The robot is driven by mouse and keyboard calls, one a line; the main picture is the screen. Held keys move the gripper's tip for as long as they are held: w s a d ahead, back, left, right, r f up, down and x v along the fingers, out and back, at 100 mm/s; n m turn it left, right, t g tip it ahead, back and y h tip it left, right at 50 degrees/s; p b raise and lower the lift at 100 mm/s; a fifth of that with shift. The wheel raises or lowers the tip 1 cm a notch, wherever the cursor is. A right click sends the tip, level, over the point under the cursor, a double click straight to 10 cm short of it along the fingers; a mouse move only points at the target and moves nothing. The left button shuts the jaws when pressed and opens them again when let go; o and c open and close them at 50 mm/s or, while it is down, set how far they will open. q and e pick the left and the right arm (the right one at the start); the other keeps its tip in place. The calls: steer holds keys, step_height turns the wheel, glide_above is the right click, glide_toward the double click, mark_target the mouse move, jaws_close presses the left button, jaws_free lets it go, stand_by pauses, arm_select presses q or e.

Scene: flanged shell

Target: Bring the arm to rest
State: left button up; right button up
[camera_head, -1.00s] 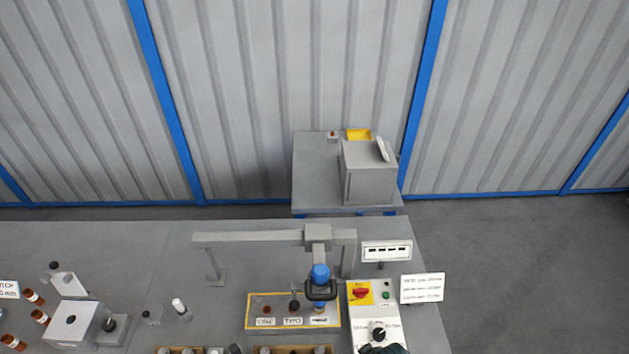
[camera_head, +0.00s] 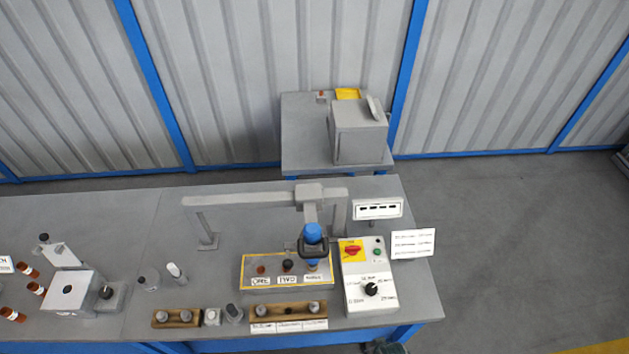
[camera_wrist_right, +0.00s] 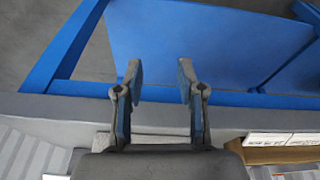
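My right gripper (camera_wrist_right: 159,78) shows in the right wrist view with its two fingers apart and nothing between them. It is outside the front edge of the grey bench (camera_head: 100,215), with the bench's blue underframe (camera_wrist_right: 205,45) beyond the fingers. In the head view only a dark bit of what looks like my right arm (camera_head: 388,347) shows at the bottom edge, below the control box (camera_head: 366,275). My left gripper is in neither view.
The bench holds a grey gantry with a blue-topped tool (camera_head: 312,233), a yellow-edged labelled panel (camera_head: 262,264), wooden racks (camera_head: 262,312) and a grey block (camera_head: 72,292). A side table (camera_head: 300,130) with a grey box stands behind. Floor at right is clear.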

steer(key=s+d+f+g+b, duration=0.1)
steer(key=s+f, duration=0.3)
steer(key=f, duration=0.6)
steer(key=s+f+b, duration=0.1)
steer(key=s+f, duration=0.4)
steer(key=f, duration=0.6)
steer(key=s+d+f, duration=0.2)
steer(key=s+f, duration=0.6)
steer(key=s, duration=0.3)
steer(key=shift+s+d+g, duration=0.25)
steer(key=shift+s+g, duration=0.1)
steer(key=shift+g, duration=0.05)
